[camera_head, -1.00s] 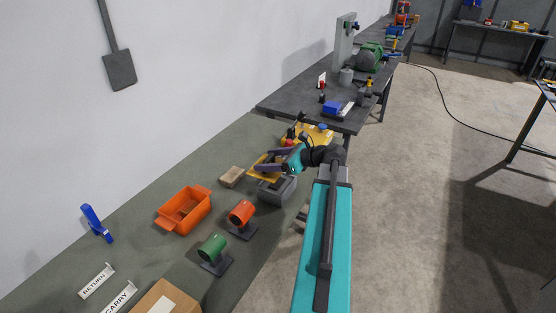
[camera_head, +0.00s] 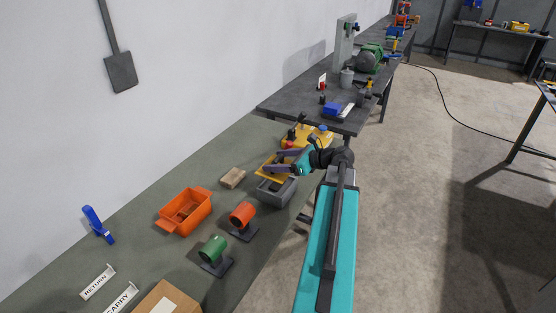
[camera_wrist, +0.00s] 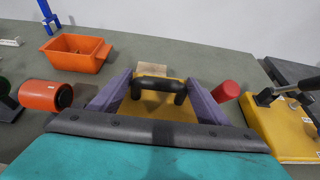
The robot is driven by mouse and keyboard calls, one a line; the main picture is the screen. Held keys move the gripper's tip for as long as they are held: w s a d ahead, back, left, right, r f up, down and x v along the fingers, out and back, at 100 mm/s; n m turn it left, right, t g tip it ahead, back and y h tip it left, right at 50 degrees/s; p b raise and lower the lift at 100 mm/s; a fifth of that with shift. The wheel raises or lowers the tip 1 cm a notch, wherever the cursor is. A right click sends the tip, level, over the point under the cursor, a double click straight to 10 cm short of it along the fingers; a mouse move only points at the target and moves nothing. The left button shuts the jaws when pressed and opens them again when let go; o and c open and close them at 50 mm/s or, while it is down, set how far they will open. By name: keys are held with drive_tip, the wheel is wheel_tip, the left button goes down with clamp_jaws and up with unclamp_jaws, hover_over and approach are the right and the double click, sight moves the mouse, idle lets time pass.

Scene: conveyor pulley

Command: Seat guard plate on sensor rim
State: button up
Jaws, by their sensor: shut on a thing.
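The guard plate is a yellow plate (camera_head: 268,173) with a black bar handle (camera_wrist: 158,86); its yellow face (camera_wrist: 160,108) shows between my fingers in the wrist view. My gripper (camera_wrist: 158,80) is shut on the plate, with its purple fingers at the two ends of the handle. In the head view my gripper (camera_head: 282,163) is above the bench, at the far side of a grey open-topped box (camera_head: 284,195), likely the sensor with the rim. The plate overlaps the box's far edge in the picture; I cannot tell whether they touch. The box is hidden in the wrist view.
A yellow unit (camera_head: 318,137) with a dark lever stands just beyond. A red cylinder (camera_wrist: 227,91) is close to my right finger. A wooden block (camera_head: 232,178), an orange bin (camera_head: 184,211), and orange (camera_head: 242,215) and green (camera_head: 213,249) rollers stand nearer on the bench.

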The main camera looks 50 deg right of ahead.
drive_tip(key=shift+f+b, duration=0.5)
drive_tip(key=shift+f, duration=1.45)
drive_tip(key=shift+p, duration=0.65)
idle(0.4)
drive_tip(key=shift+f, duration=1.35)
idle(3.7)
